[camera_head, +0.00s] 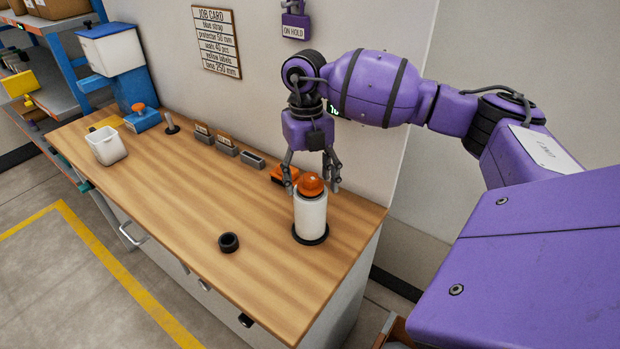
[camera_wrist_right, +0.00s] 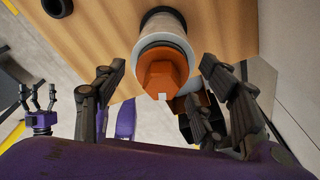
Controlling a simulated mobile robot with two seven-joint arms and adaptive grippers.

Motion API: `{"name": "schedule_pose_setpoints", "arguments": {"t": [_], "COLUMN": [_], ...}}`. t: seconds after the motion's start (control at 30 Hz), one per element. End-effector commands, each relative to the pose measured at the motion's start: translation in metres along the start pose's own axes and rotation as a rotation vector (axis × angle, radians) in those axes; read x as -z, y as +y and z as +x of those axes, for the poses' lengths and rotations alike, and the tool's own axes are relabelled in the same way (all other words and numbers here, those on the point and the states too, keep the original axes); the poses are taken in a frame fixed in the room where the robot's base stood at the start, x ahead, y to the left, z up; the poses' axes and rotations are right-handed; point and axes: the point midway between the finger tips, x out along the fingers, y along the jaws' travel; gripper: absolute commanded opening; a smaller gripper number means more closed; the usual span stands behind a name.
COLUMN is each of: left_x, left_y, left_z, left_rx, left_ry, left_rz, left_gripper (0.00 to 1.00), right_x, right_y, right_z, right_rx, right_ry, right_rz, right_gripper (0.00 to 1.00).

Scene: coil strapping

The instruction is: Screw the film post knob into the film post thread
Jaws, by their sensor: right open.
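The orange film post knob (camera_head: 311,184) sits on top of the white film roll (camera_head: 310,216), which stands upright on a black round base at the bench's right end. In the right wrist view the knob (camera_wrist_right: 163,72) is in front of the roll's end. The film post thread is hidden under the knob. My right gripper (camera_head: 312,190) points down with its fingers open on either side of the knob; in the wrist view (camera_wrist_right: 161,72) gaps show between fingers and knob. My left gripper (camera_wrist_right: 38,103) shows small at the left of the wrist view, fingers apart and empty.
A black ring (camera_head: 229,242) lies on the wooden bench (camera_head: 180,205) left of the roll. An orange-topped block (camera_head: 284,174) stands behind the roll near the wall. Grey holders (camera_head: 226,146), a white bin (camera_head: 106,146) and a blue device (camera_head: 142,119) stand farther left.

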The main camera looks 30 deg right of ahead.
Motion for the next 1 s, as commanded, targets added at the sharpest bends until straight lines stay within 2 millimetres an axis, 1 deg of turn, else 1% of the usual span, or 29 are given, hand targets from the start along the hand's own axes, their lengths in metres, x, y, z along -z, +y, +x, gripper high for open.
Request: {"name": "schedule_pose_setpoints", "arguments": {"t": [0.07,0.17,0.27,0.5,0.6,0.7,0.8,1.0], "left_x": [0.000,0.000,0.000,0.000,0.000,0.000,0.000,0.000], "left_y": [0.000,0.000,0.000,0.000,0.000,0.000,0.000,0.000], "left_z": [0.000,0.000,0.000,0.000,0.000,0.000,0.000,0.000], "left_rx": [0.000,0.000,0.000,0.000,0.000,0.000,0.000,0.000], "left_ry": [0.000,0.000,0.000,0.000,0.000,0.000,0.000,0.000], "left_rz": [0.000,0.000,0.000,0.000,0.000,0.000,0.000,0.000], "left_gripper": [0.75,0.75,0.75,0.75,0.75,0.75,0.75,0.75], "right_x": [0.000,-0.001,-0.001,-0.001,0.000,0.000,0.000,0.000], "right_y": [0.000,0.000,0.000,0.000,0.000,0.000,0.000,0.000], "right_z": [-0.003,-0.014,-0.033,-0.084,-0.101,-0.112,-0.118,-0.120], "right_rx": [0.000,-0.001,-0.001,-0.002,-0.002,-0.001,-0.001,0.000], "right_ry": [-0.001,-0.003,-0.005,-0.005,-0.004,-0.002,-0.001,0.000], "right_rz": [0.000,0.000,-0.001,0.001,0.000,0.000,0.001,0.001], "right_gripper": [0.65,0.65,0.65,0.65,0.65,0.65,0.65,0.65]}}
